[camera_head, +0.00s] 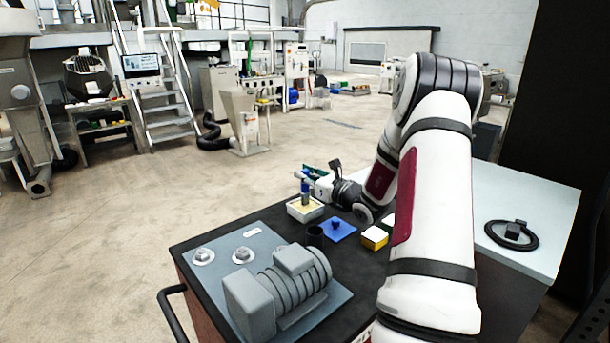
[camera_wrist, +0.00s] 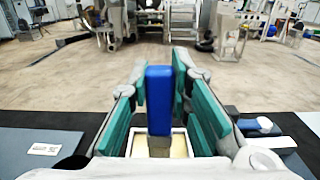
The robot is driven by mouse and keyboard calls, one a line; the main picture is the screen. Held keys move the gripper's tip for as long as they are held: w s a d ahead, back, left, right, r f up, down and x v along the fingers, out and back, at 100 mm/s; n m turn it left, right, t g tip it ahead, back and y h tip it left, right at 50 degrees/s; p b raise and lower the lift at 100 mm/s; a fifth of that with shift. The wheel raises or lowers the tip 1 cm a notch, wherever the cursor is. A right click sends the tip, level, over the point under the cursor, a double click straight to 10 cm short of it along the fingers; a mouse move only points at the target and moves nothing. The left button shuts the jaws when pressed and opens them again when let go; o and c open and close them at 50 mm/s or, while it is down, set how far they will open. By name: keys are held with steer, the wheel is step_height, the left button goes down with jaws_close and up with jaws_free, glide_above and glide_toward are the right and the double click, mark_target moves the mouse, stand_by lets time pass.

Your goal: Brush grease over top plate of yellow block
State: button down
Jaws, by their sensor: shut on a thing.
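My gripper (camera_head: 312,180) is shut on a brush with a blue handle (camera_wrist: 160,98), which stands upright between the teal finger pads in the wrist view. The brush (camera_head: 304,190) points down at a white tray (camera_head: 292,213) of pale yellow grease (camera_wrist: 178,146). Its bristle end (camera_wrist: 159,146) is over or in the grease; I cannot tell whether it touches. The yellow block (camera_head: 375,242) with a pale top plate (camera_head: 375,233) sits on the black tabletop, to the right of the tray and close to my arm.
A blue piece with a knob (camera_head: 338,231) and a black cup (camera_head: 315,237) lie between the tray and the block. A grey roller machine (camera_head: 280,290) stands on a grey plate at the front. A black ring-shaped item (camera_head: 511,235) lies on the light table at right.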

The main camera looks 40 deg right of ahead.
steer(key=shift+f+b, duration=0.35)
steer(key=shift+f, duration=0.2)
stand_by(1.4)
steer(key=shift+r+p, duration=1.5)
steer(key=shift+r, duration=2.15)
